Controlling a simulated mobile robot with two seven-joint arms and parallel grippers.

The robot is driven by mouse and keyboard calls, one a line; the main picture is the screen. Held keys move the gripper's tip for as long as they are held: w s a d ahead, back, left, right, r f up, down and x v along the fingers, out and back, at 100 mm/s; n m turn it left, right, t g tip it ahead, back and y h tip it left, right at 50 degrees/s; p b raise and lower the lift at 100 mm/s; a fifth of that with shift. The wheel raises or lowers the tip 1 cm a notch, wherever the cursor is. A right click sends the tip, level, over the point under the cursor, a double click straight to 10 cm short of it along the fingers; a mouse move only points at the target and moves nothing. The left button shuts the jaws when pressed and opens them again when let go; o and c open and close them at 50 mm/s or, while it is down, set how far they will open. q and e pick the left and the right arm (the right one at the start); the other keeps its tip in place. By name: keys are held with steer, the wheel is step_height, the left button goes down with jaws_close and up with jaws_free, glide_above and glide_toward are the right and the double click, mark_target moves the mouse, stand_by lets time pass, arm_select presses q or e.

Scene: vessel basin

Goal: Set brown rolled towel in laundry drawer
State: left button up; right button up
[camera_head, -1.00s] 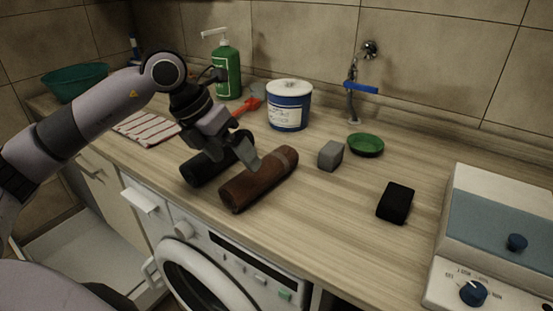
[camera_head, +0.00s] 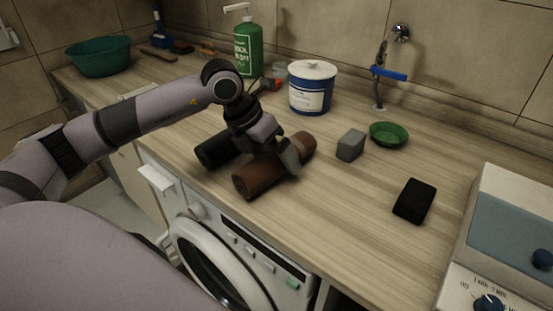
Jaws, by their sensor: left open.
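The brown rolled towel (camera_head: 258,177) lies on the wooden counter near its front edge, above the washing machine. My left gripper (camera_head: 276,158) is open over the right part of the towel, its fingers pointing down. One finger is in front of the towel's right end; the other is partly hidden, and I cannot tell whether either touches the towel. A black roll (camera_head: 216,150) lies just left of the brown one. A white drawer-like front (camera_head: 157,178) juts out at the machine's upper left; I cannot tell whether it is the laundry drawer. My right gripper is not in view.
A grey block (camera_head: 350,145), a green dish (camera_head: 388,134) and a black block (camera_head: 413,201) lie to the right. A blue-white tub (camera_head: 311,88) and a green pump bottle (camera_head: 248,48) stand behind.

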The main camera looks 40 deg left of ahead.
arm_select(q)
steer(key=shift+r, duration=0.1)
steer(key=c, duration=1.3)
